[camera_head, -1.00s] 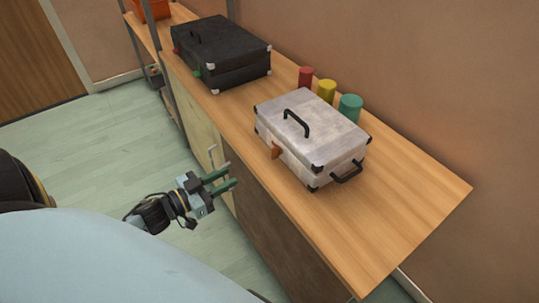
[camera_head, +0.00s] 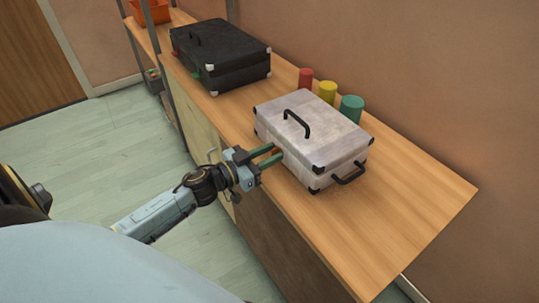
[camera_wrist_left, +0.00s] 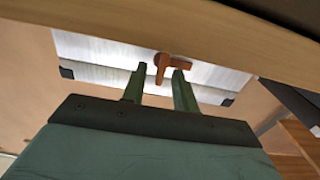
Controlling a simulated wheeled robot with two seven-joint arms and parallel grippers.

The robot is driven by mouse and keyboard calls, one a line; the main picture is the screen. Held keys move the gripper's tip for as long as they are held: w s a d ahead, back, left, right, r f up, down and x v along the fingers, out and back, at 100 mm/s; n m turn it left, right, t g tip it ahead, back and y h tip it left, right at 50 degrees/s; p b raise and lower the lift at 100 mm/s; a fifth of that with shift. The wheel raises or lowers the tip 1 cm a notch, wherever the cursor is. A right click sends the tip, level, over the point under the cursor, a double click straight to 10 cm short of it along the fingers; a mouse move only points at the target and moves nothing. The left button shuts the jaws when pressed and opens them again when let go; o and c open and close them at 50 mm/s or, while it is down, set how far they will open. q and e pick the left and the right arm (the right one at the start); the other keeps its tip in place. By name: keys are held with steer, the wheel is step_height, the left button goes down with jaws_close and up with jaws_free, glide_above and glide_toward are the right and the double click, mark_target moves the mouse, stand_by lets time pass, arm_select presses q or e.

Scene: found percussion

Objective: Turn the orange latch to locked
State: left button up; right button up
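The orange latch (camera_wrist_left: 161,66) is on the front face of the pale grey-white case (camera_head: 305,136), which also shows in the left wrist view (camera_wrist_left: 105,49). One part of the latch points down into the gap and another points right, near the right fingertip. I cannot tell whether a finger touches it. My right gripper is not in view.
The case stands on a long wooden counter (camera_head: 408,215); its edge (camera_wrist_left: 200,38) runs close above the fingers in the wrist view. Red (camera_head: 305,77), yellow (camera_head: 327,92) and green (camera_head: 351,107) cylinders stand behind the case. A black case (camera_head: 225,55) stands farther back.

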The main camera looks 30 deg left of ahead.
arm_select(q)
steer(key=shift+w, duration=0.15)
jaws_close()
